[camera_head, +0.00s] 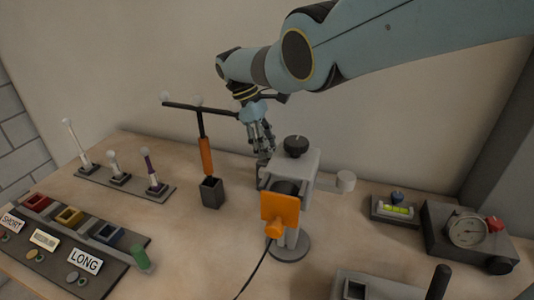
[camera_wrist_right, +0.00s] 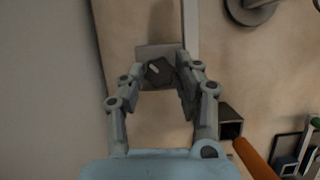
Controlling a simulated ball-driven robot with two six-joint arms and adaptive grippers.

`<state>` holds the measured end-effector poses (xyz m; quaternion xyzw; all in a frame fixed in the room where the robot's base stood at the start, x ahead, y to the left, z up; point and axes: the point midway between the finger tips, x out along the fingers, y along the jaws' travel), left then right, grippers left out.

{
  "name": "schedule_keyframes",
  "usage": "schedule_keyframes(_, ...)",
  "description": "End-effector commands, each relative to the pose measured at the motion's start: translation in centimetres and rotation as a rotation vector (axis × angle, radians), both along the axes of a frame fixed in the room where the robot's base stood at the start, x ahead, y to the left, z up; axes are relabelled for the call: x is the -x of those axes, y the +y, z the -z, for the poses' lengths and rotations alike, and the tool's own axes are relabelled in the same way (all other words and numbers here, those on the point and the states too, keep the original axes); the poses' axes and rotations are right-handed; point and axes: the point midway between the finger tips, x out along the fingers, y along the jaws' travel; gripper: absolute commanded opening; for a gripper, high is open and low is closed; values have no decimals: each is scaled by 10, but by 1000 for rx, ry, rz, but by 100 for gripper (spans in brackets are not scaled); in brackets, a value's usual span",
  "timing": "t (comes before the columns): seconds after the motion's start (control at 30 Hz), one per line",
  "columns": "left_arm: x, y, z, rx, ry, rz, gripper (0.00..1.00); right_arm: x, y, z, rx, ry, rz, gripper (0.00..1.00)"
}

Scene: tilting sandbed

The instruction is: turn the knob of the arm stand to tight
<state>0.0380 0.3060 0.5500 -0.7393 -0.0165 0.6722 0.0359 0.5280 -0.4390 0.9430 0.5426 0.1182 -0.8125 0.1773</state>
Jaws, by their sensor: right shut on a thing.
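My right gripper (camera_head: 265,154) points down behind and left of a grey stand (camera_head: 314,160) with an orange front plate (camera_head: 281,209). A black round knob (camera_head: 296,146) with a pale mark sits on top of the stand, right of my fingers. In the right wrist view, my right gripper (camera_wrist_right: 161,82) has its fingertips on either side of a dark knob (camera_wrist_right: 158,72) with a pale mark, on a grey block (camera_wrist_right: 146,49). In the head view my fingers hide this knob. I cannot tell its setting. My left gripper is not in view.
A dark square cup (camera_head: 212,193) holds an orange-handled tool (camera_head: 206,155) left of the stand. A spirit level (camera_head: 397,210) and a dial gauge (camera_head: 466,230) stand at the right. Coloured sockets and a SHORT-to-LONG label panel (camera_head: 60,246) lie at the left front.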

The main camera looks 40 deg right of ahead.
Motion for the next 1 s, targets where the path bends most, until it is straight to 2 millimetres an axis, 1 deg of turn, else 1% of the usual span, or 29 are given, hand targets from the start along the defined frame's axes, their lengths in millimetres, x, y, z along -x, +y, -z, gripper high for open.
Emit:
schedule_keyframes(0.03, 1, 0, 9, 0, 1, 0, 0, 0, -1, 4, 0, 0, 46, 0)
schedule_keyframes(0.4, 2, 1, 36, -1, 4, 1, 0, -1, -3, 3, -1, 0, 397, 0)
schedule_keyframes(0.6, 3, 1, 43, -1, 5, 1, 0, 0, -4, 2, -1, 0, 567, 0)
schedule_keyframes(1.0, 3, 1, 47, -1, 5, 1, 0, 1, -5, 0, -2, 1, 817, 0)
